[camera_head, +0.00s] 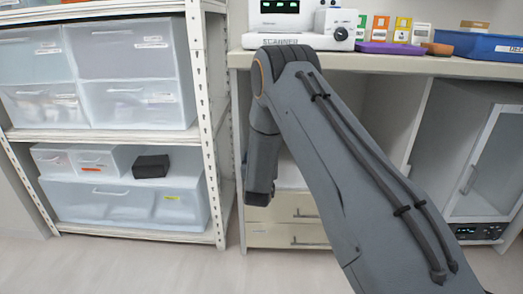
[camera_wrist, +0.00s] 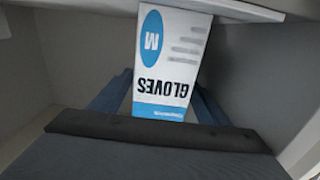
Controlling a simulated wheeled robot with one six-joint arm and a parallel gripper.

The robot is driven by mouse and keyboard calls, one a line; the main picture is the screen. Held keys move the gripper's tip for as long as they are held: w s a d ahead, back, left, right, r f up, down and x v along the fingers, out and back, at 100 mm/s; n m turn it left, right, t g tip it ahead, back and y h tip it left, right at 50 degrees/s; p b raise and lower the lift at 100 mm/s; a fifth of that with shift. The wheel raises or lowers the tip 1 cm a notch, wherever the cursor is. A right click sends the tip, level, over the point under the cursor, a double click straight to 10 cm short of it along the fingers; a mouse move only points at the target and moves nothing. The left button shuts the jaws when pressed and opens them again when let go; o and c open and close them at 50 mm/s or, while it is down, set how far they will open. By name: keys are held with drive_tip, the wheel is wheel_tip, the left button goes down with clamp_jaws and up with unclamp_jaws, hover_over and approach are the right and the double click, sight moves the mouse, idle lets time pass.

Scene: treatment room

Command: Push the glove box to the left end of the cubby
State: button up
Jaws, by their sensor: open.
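The glove box (camera_wrist: 172,60) is white and blue, with an M and the word GLOVES appearing upside down in the wrist view. It stands inside the grey-walled cubby (camera_wrist: 258,75), around the middle of that picture. My gripper (camera_wrist: 162,100) is open, with one blue-grey finger showing at each side of the box's lower part. I cannot tell whether either finger touches it. In the head view my arm covers much of the cubby under the counter (camera_head: 385,105), and the box and my gripper are hidden.
A counter (camera_head: 400,64) carries a scanner (camera_head: 290,40), small boxes and a blue tray (camera_head: 480,46). Drawers (camera_head: 290,207) lie below. A rack with clear bins (camera_head: 135,104) stands left. A glass-doored cabinet (camera_head: 490,165) is at right.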

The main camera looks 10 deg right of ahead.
drive_tip(key=p+v, duration=0.1)
drive_tip(key=v, duration=0.4)
drive_tip(key=shift+a, duration=0.1)
